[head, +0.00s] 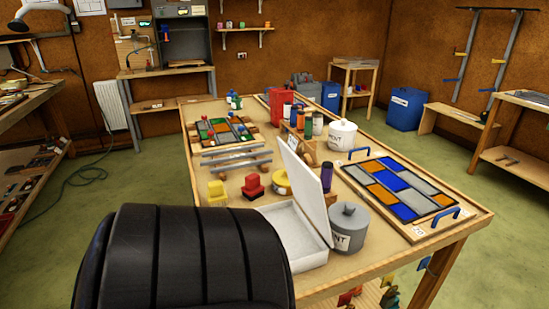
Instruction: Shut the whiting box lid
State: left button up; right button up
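The whiting box (290,232) is a shallow white box near the front edge of the workbench. Its lid (308,188) is open and stands up steeply along the box's right side, leaning a little. The box's pale inside shows. Its near left part is hidden behind a large black ribbed shape. I cannot read a label on the box. Neither of my grippers is in view.
A purple bottle (326,177) and a yellow tin (281,183) are behind the lid. Red (253,187) and yellow (217,194) blocks stand left. A leaded panel (398,188) lies right on the workbench (455,222).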

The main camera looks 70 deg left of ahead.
aim_at(307, 188)
jog(key=i+u, duration=0.15)
jog(key=u, duration=0.3)
jog(key=i+u, duration=0.2)
jog(key=u, duration=0.2)
jog(key=i+u, duration=0.15)
jog(key=u, duration=0.3)
jog(key=i+l+u, duration=0.15)
jog(key=u, duration=0.3)
jog(key=i+u, duration=0.2)
jog(key=u, duration=0.25)
jog(key=i+l+u, duration=0.1)
jog(key=u, duration=0.35)
jog(key=i+l+u, duration=0.2)
jog(key=u, duration=0.2)
